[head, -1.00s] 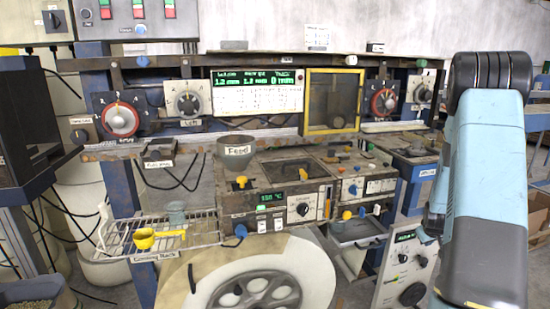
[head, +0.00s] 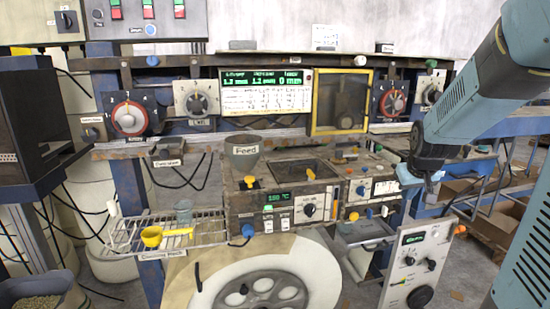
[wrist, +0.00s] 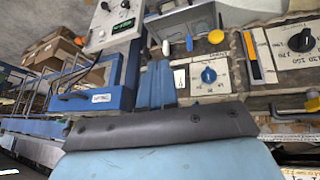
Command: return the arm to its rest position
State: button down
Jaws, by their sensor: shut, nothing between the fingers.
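My arm comes in from the upper right of the head view, light blue and grey, bent down towards the right side of the machine. My gripper (head: 421,181) is at its lower end, in front of the right part of the bench, with light blue fingers. In the wrist view my gripper (wrist: 158,82) shows as two blue fingers close together, shut, with nothing seen between them. The fingers point towards the machine front with the blue knob (wrist: 208,75). I cannot tell how far they are from it.
The machine (head: 270,212) with its grey feed cup (head: 243,158) stands in the middle. A wire rack (head: 207,229) holds a yellow scoop (head: 152,236) on the left. A control box (head: 412,262) stands low on the right. Cardboard boxes (head: 495,225) lie behind on the right.

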jog(key=s+a+r, duration=0.2)
jog(key=s+a, duration=0.2)
jog(key=s, duration=0.3)
jog(key=s+a+r+y, duration=0.1)
jog(key=s+a+r, duration=0.2)
jog(key=s, duration=0.5)
jog(key=s+a+r, duration=0.3)
jog(key=s+a, duration=0.2)
jog(key=s, duration=0.2)
jog(key=shift+s+a+y, duration=0.2)
jog(key=shift+y, duration=0.2)
dwell(0.3)
